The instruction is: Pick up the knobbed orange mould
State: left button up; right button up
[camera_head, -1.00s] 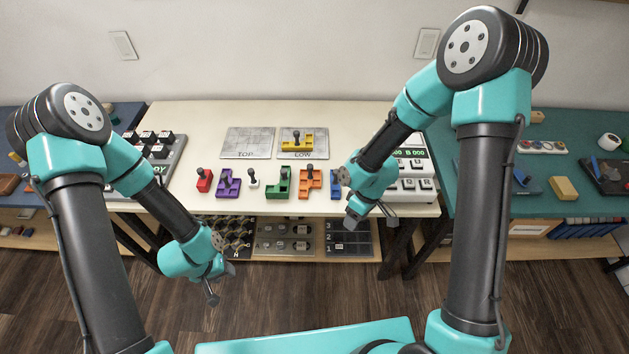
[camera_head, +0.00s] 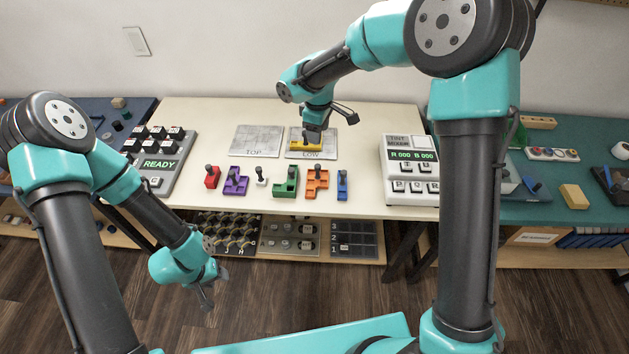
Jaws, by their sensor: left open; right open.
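The knobbed orange mould (camera_head: 317,182) stands on the white table near its front edge, in a row between the green mould (camera_head: 285,186) and the blue mould (camera_head: 342,187). Its dark knob points up. My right gripper (camera_head: 330,122) is open above the back of the table, over the LOW plate (camera_head: 325,145) and the yellow mould (camera_head: 303,144), farther back than the orange mould. It partly hides the yellow mould; whether it touches it I cannot tell. My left gripper (camera_head: 207,290) is open and empty, low in front of the table.
The row also holds a red mould (camera_head: 211,180), a purple mould (camera_head: 236,182) and a white one (camera_head: 262,178). A TOP plate (camera_head: 254,141) lies bare behind. A READY keypad (camera_head: 160,160) stands left, a tint mixer (camera_head: 411,168) right.

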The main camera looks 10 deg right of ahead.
aim_at(317, 165)
notch_tip(317, 165, down, 12)
jog(key=shift+f, duration=0.15)
dwell(0.4)
jog(key=shift+a+f, duration=0.1)
jog(key=shift+f, duration=2.5)
grip_shut()
